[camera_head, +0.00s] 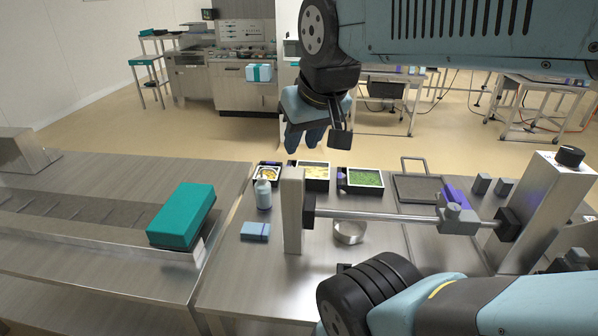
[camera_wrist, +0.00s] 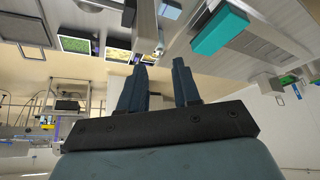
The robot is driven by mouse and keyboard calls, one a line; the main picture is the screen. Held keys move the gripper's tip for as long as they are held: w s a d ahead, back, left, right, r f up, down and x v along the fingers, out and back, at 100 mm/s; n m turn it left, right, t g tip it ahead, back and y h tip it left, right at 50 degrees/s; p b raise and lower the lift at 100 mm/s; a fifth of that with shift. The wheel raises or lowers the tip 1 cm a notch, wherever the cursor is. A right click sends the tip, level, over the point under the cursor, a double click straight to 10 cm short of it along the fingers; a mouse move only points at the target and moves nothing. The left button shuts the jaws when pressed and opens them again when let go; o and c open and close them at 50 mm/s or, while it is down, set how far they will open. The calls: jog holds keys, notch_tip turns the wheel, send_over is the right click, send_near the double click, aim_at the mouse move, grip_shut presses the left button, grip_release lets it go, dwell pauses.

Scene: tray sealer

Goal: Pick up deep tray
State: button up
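Several black-rimmed trays of food stand in a row at the back of the steel worktop in the head view. The left one (camera_head: 268,173) holds a round yellowish food, the middle one (camera_head: 314,186) pale yellow pieces, the right one (camera_head: 362,188) green pieces. I cannot tell which is the deep tray. My gripper (camera_head: 305,138) hangs in the air above and behind the row, apart from all trays. In the wrist view my gripper (camera_wrist: 158,72) has its two fingers apart with nothing between them; the green-filled tray (camera_wrist: 75,44) shows beyond, upside down.
A sealing frame with a post (camera_head: 292,215), a horizontal bar (camera_head: 375,216) and a right housing (camera_head: 540,210) stands in front of the trays. A white bottle (camera_head: 263,194), a blue packet (camera_head: 255,231), a metal bowl (camera_head: 349,233) and a teal box (camera_head: 182,216) are nearby.

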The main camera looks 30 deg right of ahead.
jog(key=w+d+f+m, duration=0.1)
jog(key=w+d+f, duration=0.1)
jog(key=w, duration=0.6)
jog(key=w+d+f+m+g, duration=0.1)
jog(key=w+d+m, duration=0.1)
jog(key=w, duration=0.6)
jog(key=w+d+f+m, duration=0.1)
jog(key=w+d+f, duration=0.15)
jog(key=w, duration=0.55)
jog(key=w+d+f+m, duration=0.1)
jog(key=w+d+f, duration=0.2)
jog(key=w+f, duration=0.4)
jog(key=w+d+f+h, duration=0.1)
jog(key=w+d+f, duration=0.2)
jog(key=w+f, duration=0.4)
jog(key=w+d+f+m+g+h, duration=0.1)
jog(key=w+d+f, duration=0.3)
jog(key=f, duration=1)
jog(key=shift+w+d+m, duration=0.1)
jog(key=shift+w+m, duration=0.2)
jog(key=shift+w, duration=1.4)
jog(key=shift+h, duration=0.3)
jog(key=shift+x, duration=2.5)
jog(key=shift+f, duration=0.3)
